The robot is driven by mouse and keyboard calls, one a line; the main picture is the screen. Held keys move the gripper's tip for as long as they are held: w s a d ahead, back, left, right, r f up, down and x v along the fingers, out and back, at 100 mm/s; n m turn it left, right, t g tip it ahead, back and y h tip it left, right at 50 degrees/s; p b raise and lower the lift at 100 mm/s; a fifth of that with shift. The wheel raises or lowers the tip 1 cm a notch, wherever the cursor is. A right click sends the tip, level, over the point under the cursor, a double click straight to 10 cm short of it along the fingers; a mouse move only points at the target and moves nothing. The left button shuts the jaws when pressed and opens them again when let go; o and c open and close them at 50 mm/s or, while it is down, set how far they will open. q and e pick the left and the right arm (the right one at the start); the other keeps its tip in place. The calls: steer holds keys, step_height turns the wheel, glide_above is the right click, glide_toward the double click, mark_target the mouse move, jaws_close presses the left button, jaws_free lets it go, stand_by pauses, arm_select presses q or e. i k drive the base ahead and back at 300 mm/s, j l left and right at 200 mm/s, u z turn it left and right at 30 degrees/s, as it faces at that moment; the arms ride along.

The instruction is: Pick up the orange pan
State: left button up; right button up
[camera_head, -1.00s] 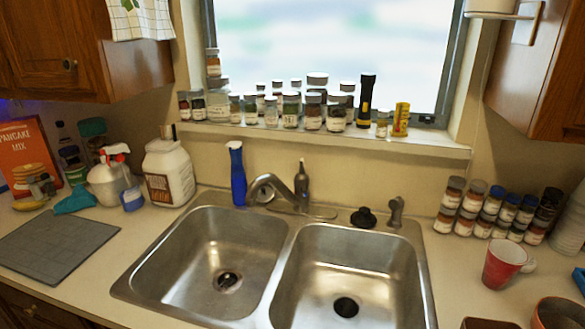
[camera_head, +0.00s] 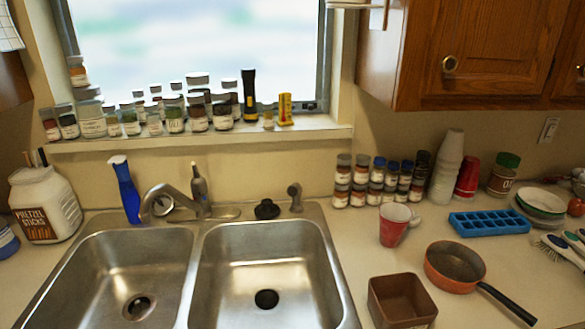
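The orange pan (camera_head: 454,266) sits on the counter at the lower right of the head view. It has an orange outer side, a dark brown inside and a black handle (camera_head: 506,303) pointing toward the lower right. Nothing covers it. Neither of my grippers shows in the head view.
A brown square container (camera_head: 402,302) stands just left of the pan. A red mug (camera_head: 394,225) and a blue ice tray (camera_head: 489,222) are behind it. A brush (camera_head: 558,251) lies to the right. The double sink (camera_head: 195,270) fills the left and middle.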

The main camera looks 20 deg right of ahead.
mark_target(455, 268)
steer(key=z, duration=1.75)
